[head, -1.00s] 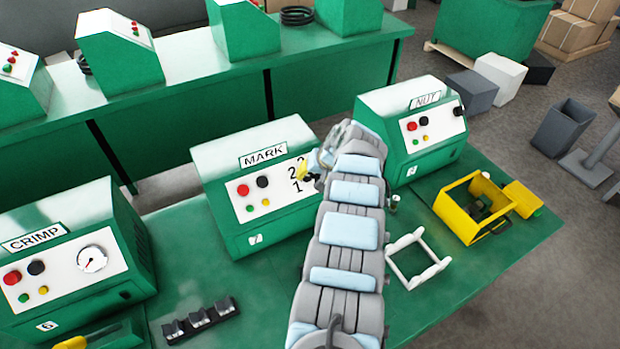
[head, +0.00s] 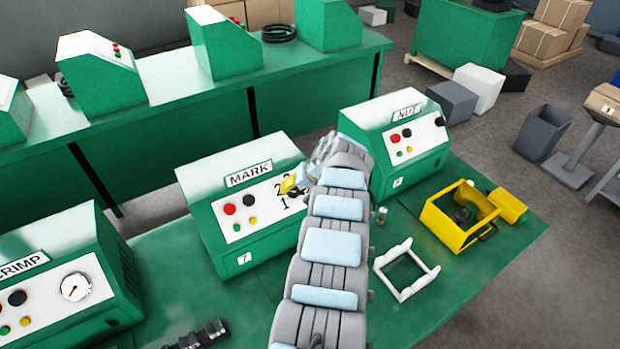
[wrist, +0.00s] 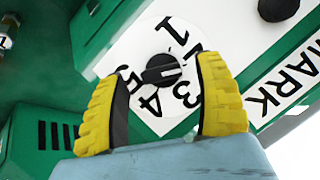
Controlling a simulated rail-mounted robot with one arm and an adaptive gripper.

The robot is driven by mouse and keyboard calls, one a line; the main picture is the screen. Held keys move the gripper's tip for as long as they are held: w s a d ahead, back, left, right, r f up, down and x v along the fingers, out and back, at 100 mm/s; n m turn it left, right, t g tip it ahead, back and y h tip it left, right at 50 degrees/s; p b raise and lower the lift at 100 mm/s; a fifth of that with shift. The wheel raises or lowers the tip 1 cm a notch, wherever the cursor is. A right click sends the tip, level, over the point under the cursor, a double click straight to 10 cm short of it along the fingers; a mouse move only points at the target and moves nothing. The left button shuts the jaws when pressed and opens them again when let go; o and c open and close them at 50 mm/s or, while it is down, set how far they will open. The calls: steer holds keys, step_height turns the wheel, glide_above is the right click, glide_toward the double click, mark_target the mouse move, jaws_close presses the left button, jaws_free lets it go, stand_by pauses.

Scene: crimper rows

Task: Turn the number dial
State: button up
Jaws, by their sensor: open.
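The number dial (wrist: 162,70) is a black knob on a white panel with printed numbers around it. It shows in the wrist view between my gripper's fingertips. My gripper (wrist: 170,85) has two yellow ribbed fingers, spread apart with a gap to the knob on both sides. I cannot tell how far the fingertips are from the panel. In the head view my gripper (head: 292,184) is at the right part of the MARK machine (head: 215,215), over its printed numbers. The knob itself is hidden there by my gripper and arm.
The NUT machine (head: 410,185) stands close on the right, and the gauge machine (head: 40,290) is on the left. A white frame (head: 405,292) and a yellow box (head: 445,228) lie on the green bench right of my arm. A black button (wrist: 278,8) is beside the dial.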

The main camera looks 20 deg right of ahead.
steer(key=v, duration=1)
steer(key=shift+s+r, duration=0.25)
steer(key=shift+d, duration=0.1)
